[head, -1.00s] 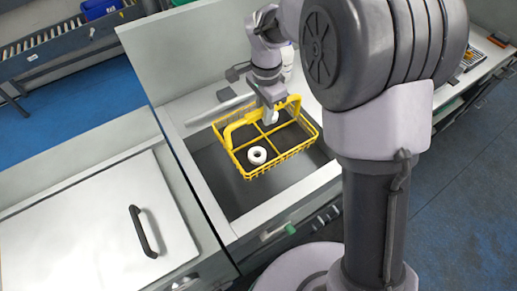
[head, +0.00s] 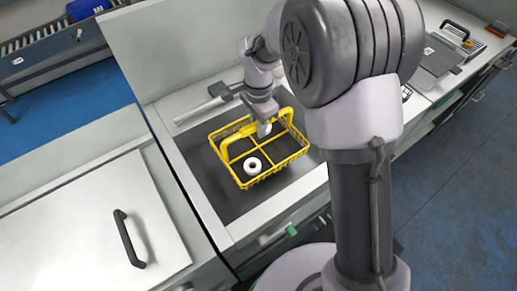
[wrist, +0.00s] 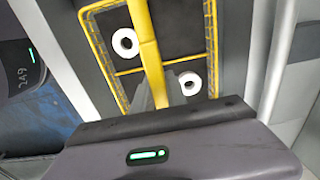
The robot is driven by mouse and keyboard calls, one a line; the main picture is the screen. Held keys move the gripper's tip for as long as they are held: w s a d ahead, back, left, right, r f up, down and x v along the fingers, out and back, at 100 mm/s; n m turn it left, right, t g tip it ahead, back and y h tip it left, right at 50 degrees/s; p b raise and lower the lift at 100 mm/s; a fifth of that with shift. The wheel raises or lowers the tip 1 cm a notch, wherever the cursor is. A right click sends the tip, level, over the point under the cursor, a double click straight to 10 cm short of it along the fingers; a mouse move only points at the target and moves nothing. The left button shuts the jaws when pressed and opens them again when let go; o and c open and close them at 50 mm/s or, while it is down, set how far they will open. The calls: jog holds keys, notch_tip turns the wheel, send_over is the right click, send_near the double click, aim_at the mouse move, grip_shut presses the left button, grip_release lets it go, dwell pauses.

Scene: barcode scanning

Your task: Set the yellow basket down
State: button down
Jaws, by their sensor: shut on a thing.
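The yellow basket (head: 246,184) is a wire basket with dividers and an arched handle (head: 229,139). It is over the dark recessed surface (head: 206,178) in the counter; I cannot tell whether its bottom touches that surface. My gripper (head: 264,128) is shut on the handle from above. In the wrist view the handle (wrist: 147,40) runs up from the jaws, which are partly hidden by the gripper body. A white roll (head: 252,166) lies in the near compartment. The wrist view shows two white rolls, one (wrist: 125,42) on each side of the handle.
A grey bar-shaped device (head: 200,110) lies on the counter behind the recess. A white lid with a black handle (head: 128,238) is at the left. Flat dark items (head: 440,55) lie at the right.

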aim_at(259, 146)
notch_tip(259, 146, down, 6)
jog(key=shift+f+b, duration=0.1)
jog(key=shift+b, duration=0.85)
jog(key=shift+f, duration=0.2)
jog(key=c, duration=1.3)
grip_release()
jog(key=shift+c, duration=0.2)
jog(key=shift+r, duration=0.1)
